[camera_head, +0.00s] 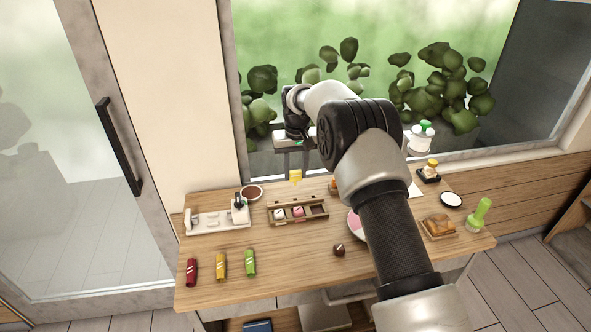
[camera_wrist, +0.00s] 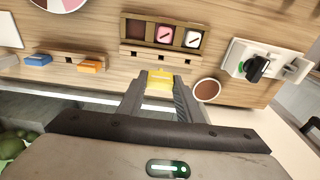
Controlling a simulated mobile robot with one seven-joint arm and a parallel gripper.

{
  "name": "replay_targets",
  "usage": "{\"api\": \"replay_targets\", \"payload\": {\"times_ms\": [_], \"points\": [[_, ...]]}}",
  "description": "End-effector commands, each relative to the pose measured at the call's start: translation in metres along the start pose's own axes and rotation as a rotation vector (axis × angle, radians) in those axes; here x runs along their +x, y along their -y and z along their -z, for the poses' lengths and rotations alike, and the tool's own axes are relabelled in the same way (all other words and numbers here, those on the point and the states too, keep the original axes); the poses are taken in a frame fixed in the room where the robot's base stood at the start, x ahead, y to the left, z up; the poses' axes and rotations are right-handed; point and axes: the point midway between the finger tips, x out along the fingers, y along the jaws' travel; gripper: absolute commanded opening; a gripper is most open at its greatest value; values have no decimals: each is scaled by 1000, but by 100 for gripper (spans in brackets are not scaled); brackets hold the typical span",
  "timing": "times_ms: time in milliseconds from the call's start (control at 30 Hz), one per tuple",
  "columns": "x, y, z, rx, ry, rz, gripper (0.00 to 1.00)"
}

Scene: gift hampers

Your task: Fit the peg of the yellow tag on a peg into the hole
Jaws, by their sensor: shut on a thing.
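The yellow tag (camera_head: 295,177) is held between the fingertips of my gripper (camera_head: 295,170), above the back of the table. In the wrist view the yellow tag (camera_wrist: 160,77) sits between the two fingers of my gripper (camera_wrist: 160,86). Its peg is hidden. The wooden box (camera_head: 272,213) has compartments with a white, a pink and a dark piece. In the wrist view the wooden box (camera_wrist: 125,40) lies just beyond the tag, with small dark marks along its near strip. I cannot tell which is the hole. The tag appears apart from the box.
A sauce bowl (camera_wrist: 206,90) is right of the tag in the wrist view. A white holder (camera_head: 205,219) stands left. A rack with a blue tag (camera_wrist: 38,60) and an orange tag (camera_wrist: 90,66) is close by. Several coloured tubes (camera_head: 221,265) lie at the front left.

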Motion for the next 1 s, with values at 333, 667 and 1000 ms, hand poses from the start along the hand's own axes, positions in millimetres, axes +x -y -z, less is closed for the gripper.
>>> {"api": "replay_targets", "payload": {"times_ms": [333,667,1000], "points": [[35,0,-5,0,1,0,11],[49,0,-6,0,0,0,11],[49,0,-6,0,0,0,11]]}}
